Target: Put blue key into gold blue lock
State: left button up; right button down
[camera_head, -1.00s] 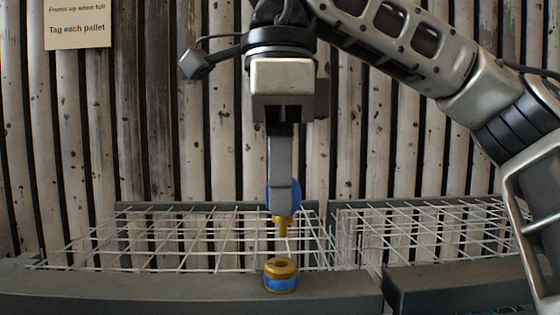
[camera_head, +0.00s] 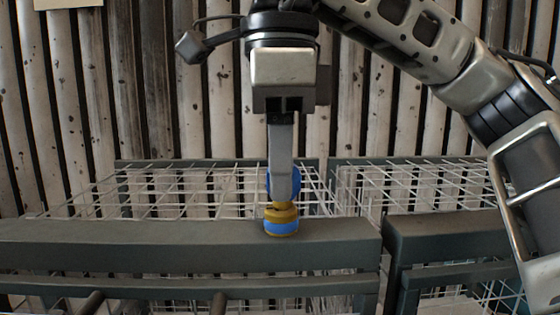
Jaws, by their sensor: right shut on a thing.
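The gold and blue lock (camera_head: 281,226) is a short round piece with a gold top and a blue band. It sits on the grey beam in the middle of the view. My right gripper (camera_head: 282,190) points straight down above it and is shut on the blue key (camera_head: 296,182). The key's blue head shows at both sides of the finger. The key's gold lower end meets the top of the lock; how deep it sits inside is hidden. My left gripper is not in view.
The grey beam (camera_head: 130,240) runs along the front of a white wire mesh rack (camera_head: 130,195). A second beam (camera_head: 450,232) with mesh behind it stands to the right, past a narrow gap. A slatted wall (camera_head: 150,90) closes the back.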

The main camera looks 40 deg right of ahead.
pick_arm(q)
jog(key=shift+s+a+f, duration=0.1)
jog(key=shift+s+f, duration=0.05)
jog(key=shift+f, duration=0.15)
pick_arm(e)
jog(key=shift+f, duration=0.15)
dwell(0.4)
jog(key=c, duration=1.3)
grip_release()
jog(key=shift+c, duration=0.2)
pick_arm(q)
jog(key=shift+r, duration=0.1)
pick_arm(e)
jog(key=shift+r, duration=0.2)
notch_tip(320, 180, up, 2)
jog(key=shift+r+p, duration=0.25)
jog(key=shift+p, duration=0.55)
notch_tip(320, 180, up, 8)
jog(key=shift+f, duration=0.25)
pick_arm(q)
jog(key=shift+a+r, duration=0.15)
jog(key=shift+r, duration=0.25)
pick_arm(e)
jog(key=shift+r, duration=0.85)
